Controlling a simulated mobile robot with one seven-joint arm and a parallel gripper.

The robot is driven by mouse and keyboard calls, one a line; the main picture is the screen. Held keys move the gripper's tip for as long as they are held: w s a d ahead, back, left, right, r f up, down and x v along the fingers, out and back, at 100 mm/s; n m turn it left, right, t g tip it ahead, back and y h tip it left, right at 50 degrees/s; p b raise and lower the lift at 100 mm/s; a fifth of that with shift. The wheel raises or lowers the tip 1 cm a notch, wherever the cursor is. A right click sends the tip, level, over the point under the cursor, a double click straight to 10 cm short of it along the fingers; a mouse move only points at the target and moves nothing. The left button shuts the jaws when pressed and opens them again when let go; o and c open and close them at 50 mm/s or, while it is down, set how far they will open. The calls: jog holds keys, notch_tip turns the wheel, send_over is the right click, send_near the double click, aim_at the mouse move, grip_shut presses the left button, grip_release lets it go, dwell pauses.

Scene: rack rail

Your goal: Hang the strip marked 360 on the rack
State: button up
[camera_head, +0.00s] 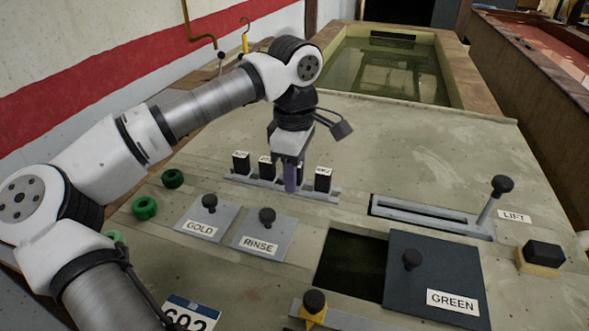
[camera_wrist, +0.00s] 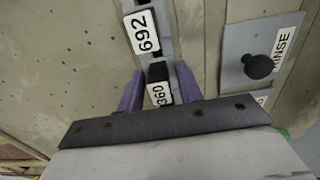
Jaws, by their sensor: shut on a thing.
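My gripper (camera_head: 290,180) points down at the row of black-topped strips in the head view, with its purple fingers low at the row. In the wrist view the two fingers (camera_wrist: 160,84) are shut on the strip marked 360 (camera_wrist: 158,91), one on each side. Its white label faces the camera. The strip marked 692 (camera_wrist: 142,32) stands just beyond it in line. I cannot tell whether the held strip is clear of the grey holder (camera_head: 238,182). My gripper hides most of it in the head view. No part is clearly marked as the rack.
Lidded hatches marked GOLD (camera_head: 208,216), RINSE (camera_head: 265,236) and GREEN (camera_head: 435,275) have upright knobs. A dark opening (camera_head: 350,263) lies beside GREEN. A slotted grey bar (camera_head: 430,217) with the LIFT lever (camera_head: 492,200) is at right. A 692 card (camera_head: 188,312) is in front.

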jog(key=shift+f, duration=0.15)
jog(key=o, duration=0.9)
jog(key=shift+r+p, duration=2.3)
jog(key=shift+r, duration=1.25)
